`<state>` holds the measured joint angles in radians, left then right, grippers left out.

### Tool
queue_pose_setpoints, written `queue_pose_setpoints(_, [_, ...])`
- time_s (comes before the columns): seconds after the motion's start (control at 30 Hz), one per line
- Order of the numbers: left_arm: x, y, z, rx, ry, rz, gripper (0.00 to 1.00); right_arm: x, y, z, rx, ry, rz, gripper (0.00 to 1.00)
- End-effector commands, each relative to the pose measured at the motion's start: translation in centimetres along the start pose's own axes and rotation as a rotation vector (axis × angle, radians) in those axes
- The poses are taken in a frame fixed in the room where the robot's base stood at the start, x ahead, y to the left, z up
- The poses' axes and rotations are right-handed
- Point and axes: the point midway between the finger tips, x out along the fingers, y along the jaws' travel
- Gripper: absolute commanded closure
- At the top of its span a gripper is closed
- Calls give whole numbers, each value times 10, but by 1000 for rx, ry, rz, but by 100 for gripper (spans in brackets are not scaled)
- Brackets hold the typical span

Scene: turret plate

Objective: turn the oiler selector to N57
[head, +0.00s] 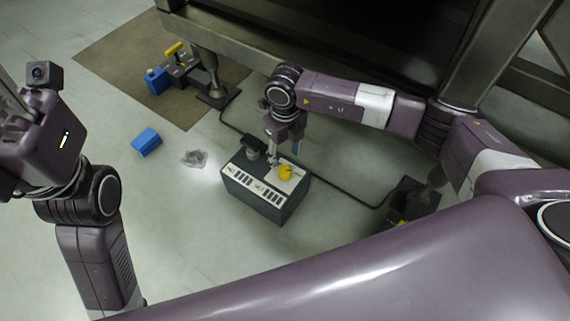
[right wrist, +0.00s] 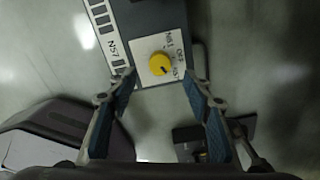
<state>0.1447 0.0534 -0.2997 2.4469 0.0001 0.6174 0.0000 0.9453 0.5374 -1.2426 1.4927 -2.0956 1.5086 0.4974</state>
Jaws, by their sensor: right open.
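The oiler selector is a round yellow knob (right wrist: 161,65) on a white plate (right wrist: 147,42) with printed marks around it. A dark pointer line on the knob points to the lower right. In the head view the knob (head: 286,172) is on top of a dark grey box (head: 262,209). My right gripper (right wrist: 160,80) is open, its two blue-padded fingers apart on either side of the knob's lower end, with no contact visible. In the head view it (head: 283,158) is over the box. My left gripper's fingers are unclear at the left edge.
The box front carries a white strip with black bars and "N57" lettering (right wrist: 113,47). A black cable (head: 335,183) runs behind the box. A blue block (head: 146,141) and crumpled clear plastic (head: 194,158) lie on the floor to the left.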

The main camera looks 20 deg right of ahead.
Motion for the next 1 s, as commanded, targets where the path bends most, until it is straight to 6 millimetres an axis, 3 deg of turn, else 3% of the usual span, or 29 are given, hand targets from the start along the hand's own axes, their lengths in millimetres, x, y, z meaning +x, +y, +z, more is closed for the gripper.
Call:
queue_pose_setpoints(0.1, [0,0,0,0,0,-1,60,-22,0,1,0,-3,0,54])
queue_pose_setpoints(0.3, [0,0,0,0,0,-1,60,-41,0,0,0,0,0,54])
queue_pose_setpoints(1.0, [0,0,0,0,0,-1,60,-43,0,0,0,1,0,54])
